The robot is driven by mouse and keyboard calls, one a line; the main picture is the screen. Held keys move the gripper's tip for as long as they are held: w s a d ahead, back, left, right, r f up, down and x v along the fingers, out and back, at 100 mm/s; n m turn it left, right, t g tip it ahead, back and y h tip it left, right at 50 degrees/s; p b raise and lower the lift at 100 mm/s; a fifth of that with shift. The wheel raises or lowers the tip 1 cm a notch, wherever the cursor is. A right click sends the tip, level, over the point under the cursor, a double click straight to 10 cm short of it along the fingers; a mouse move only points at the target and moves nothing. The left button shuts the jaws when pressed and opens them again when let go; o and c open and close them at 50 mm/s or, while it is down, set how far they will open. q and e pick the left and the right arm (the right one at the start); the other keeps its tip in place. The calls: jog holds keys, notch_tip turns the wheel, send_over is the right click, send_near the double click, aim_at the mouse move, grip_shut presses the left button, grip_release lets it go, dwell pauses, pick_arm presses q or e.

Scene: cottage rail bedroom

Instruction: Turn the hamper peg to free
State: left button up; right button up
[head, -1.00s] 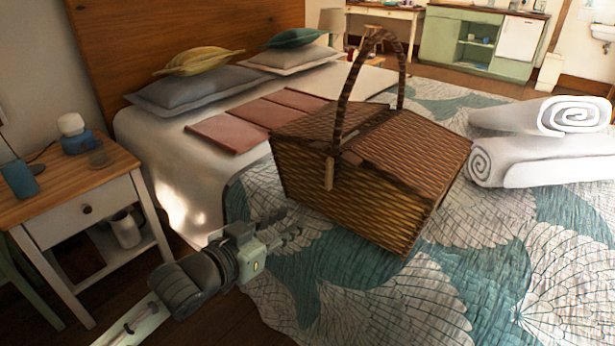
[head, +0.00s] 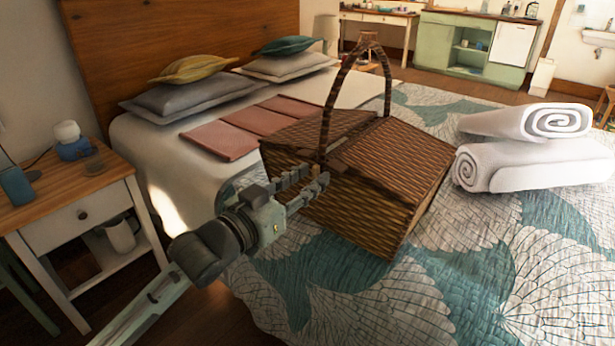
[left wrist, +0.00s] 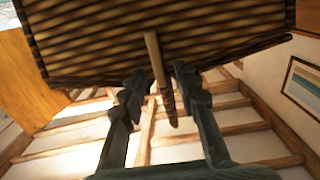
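The wicker hamper (head: 385,190) stands on the patterned bed cover, with its arched handle (head: 328,105) upright. My left gripper (head: 312,182) is at the hamper's near left face, below the handle's foot. In the head view it hides most or all of the peg. In the left wrist view the pale wooden peg (left wrist: 155,55) hangs on the woven face. A darker brown piece continues below it. My left gripper (left wrist: 158,80) is open there, a finger on each side of the peg, with gaps showing. I cannot tell whether either finger touches it. My right gripper is not in view.
White rolled towels (head: 530,150) lie on the bed to the right of the hamper. Folded pink cloths (head: 222,139) and pillows (head: 185,97) lie behind it. A nightstand (head: 80,212) stands at the left. The bed cover in front of the hamper is clear.

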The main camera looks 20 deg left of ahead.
pick_arm(q)
jog(key=shift+w, duration=0.1)
grip_shut()
jog(key=shift+d+m, duration=0.1)
jog(key=shift+m, duration=0.2)
jog(key=m, duration=0.4)
jog(key=d+m, duration=0.1)
jog(key=m, duration=0.2)
jog(key=f+m, duration=0.1)
jog(key=m, duration=0.3)
jog(key=shift+s+d+m, duration=0.15)
jog(key=shift+s+m, duration=0.1)
jog(key=shift+m, duration=0.05)
jog(key=m, duration=0.5)
jog(key=shift+d+f+m, duration=0.1)
jog(key=shift+f+m, duration=0.2)
dwell(0.5)
